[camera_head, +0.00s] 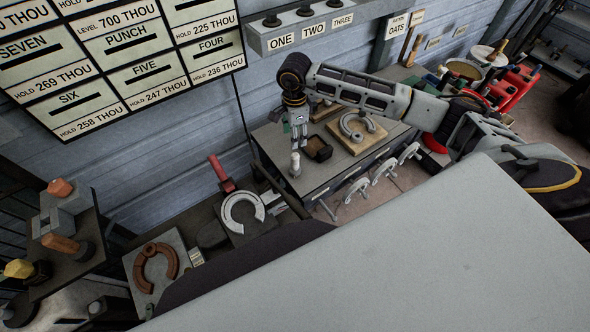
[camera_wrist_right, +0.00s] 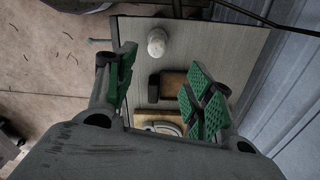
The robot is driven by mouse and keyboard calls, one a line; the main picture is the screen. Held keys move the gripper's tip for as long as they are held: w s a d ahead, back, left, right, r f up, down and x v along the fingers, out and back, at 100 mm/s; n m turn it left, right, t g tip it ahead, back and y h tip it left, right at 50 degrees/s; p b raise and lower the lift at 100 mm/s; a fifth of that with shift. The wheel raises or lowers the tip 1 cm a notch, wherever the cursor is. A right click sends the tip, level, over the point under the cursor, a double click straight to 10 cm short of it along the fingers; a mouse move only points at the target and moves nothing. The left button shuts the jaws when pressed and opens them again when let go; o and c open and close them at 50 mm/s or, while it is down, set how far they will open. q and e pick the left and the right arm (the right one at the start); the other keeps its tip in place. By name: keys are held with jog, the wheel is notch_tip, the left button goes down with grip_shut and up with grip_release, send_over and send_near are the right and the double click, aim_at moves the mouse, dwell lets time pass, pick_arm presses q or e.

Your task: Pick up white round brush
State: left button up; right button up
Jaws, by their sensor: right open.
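The white round brush (camera_head: 295,164) stands near the left end of the grey bench top, below my right gripper (camera_head: 297,138) in the head view. In the right wrist view the brush (camera_wrist_right: 157,42) shows as a small white rounded thing near the bench edge, ahead of the fingertips. My right gripper (camera_wrist_right: 163,72) is open there, its green pads apart with nothing held between them. In the head view its fingers hang close above the brush, and I cannot tell whether they touch it. My left gripper is not in view.
A dark brush block (camera_head: 318,149) stands right of the white brush, near a horseshoe on a wooden board (camera_head: 371,140). A lower shelf holds a pale horseshoe (camera_head: 239,213). The grey wall (camera_head: 262,95) rises behind the bench.

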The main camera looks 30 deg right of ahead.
aim_at(295, 154)
jog(key=shift+s+n, duration=0.1)
jog(key=shift+n, duration=0.2)
jog(key=shift+f+p, duration=0.6)
jog(key=shift+f, duration=3.7)
jog(key=shift+f, duration=0.1)
jog(key=shift+s+f+p, duration=0.1)
jog(key=shift+f+p, duration=0.3)
jog(key=shift+f, duration=0.15)
notch_tip(295, 154, down, 3)
jog(key=shift+s+a+r+p, duration=0.1)
jog(key=shift+r+p, duration=0.1)
jog(key=shift+p, duration=0.2)
jog(key=shift+f, duration=0.65)
grip_shut()
